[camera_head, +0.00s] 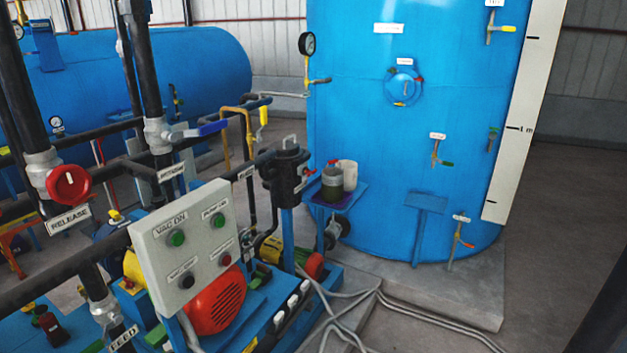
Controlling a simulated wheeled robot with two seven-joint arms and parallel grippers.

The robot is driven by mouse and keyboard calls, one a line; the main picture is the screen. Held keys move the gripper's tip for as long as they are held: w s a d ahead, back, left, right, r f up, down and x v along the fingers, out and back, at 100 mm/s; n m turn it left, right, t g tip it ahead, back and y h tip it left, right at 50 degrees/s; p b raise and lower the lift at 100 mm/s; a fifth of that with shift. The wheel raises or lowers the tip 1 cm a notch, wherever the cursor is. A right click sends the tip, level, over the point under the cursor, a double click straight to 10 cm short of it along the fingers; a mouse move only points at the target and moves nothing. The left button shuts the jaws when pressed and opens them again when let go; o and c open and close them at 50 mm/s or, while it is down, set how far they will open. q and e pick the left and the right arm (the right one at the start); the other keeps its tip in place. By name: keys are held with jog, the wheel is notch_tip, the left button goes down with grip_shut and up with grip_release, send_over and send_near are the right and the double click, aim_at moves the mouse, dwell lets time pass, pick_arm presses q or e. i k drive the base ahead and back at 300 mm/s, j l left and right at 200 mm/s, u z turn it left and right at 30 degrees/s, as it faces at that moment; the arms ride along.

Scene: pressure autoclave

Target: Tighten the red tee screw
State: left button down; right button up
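I cannot pick out a red tee screw with certainty. A small round blue hatch (404,87) on the upright blue tank (350,130) has small coloured pieces around its rim. One of these is a red piece (420,78) at the upper right, and a yellow one sits at the bottom. They are too small to tell their shape or how tight they are. A small label (404,62) is above the hatch. Neither of my grippers is in view.
A grey button panel (190,245), a red motor (215,303) and black pipes with a red RELEASE knob (69,184) fill the near left. A small shelf (340,192) holds two containers. Grey hoses (385,297) cross the floor; floor at right (570,200) is clear.

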aim_at(310, 174)
jog(key=i+l, duration=0.4)
jog(key=i+l+u, duration=0.1)
jog(key=l, duration=0.35)
jog(key=i+l, duration=0.3)
jog(key=i+l+u, duration=0.1)
jog(key=l, duration=0.35)
jog(key=i+l, duration=0.3)
jog(key=i+l+u, duration=0.05)
jog(key=l, duration=0.05)
